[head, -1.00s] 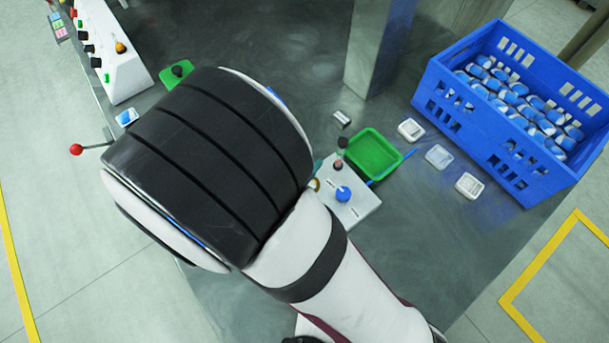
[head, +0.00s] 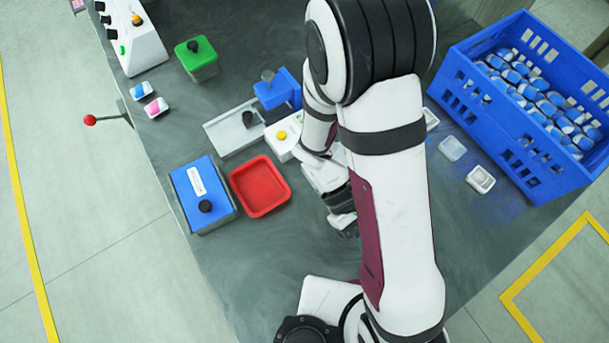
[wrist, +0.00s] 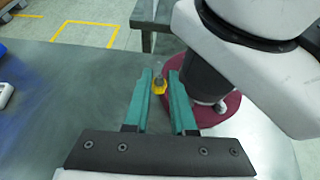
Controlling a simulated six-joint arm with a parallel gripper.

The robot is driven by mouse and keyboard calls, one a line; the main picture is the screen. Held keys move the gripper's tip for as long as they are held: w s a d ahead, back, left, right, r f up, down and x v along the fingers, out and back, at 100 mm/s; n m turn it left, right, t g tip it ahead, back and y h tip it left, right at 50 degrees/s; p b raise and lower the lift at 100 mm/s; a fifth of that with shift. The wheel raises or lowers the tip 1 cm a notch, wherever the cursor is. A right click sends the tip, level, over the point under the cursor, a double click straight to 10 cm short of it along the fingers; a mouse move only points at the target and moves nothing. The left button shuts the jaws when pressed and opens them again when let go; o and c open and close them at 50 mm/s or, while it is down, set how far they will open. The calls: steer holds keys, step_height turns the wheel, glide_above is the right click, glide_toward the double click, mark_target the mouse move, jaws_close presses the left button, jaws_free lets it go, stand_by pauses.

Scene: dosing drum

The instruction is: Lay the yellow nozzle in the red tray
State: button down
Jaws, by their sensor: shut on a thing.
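In the wrist view my gripper (wrist: 161,75) has two teal fingers and is shut on the yellow nozzle (wrist: 159,88), which has a grey tip and sits near the fingertips. The fingers are over bare table, with my own arm close on the right. In the head view my arm hides most of the gripper, and the nozzle cannot be made out there. The red tray (head: 260,187) lies flat and empty on the table, to the left of my gripper in the head view. The tray is not in the wrist view.
A blue box with a black knob (head: 203,196) stands just left of the tray. A white unit with a yellow button (head: 283,137) and a blue block (head: 277,95) stand behind it. A blue crate (head: 520,105) of bottles is at right. Table in front of the tray is clear.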

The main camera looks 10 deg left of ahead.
steer(key=s+a+m+g+y, duration=0.2)
steer(key=a+m+g+y, duration=0.2)
steer(key=a+m+y, duration=0.85)
steer(key=w+a+r+m+t+y, duration=0.1)
steer(key=w+m+t+y, duration=0.45)
steer(key=w+m, duration=0.3)
steer(key=w+a+r+m+t+y, duration=0.15)
steer(key=w+m+t+y, duration=0.25)
steer(key=w+m+t, duration=0.4)
steer(key=n+g, duration=0.1)
steer(key=g, duration=0.1)
glide_above(266, 189)
steer(key=f, duration=0.7)
steer(key=shift+d+f, duration=0.15)
steer(key=shift+d, duration=0.05)
steer(key=f, duration=0.4)
steer(key=shift+a+f, duration=0.1)
steer(key=shift+a, duration=0.1)
steer(key=shift+f, duration=0.1)
steer(key=c, duration=0.7)
jaws_free()
steer(key=shift+c, duration=0.2)
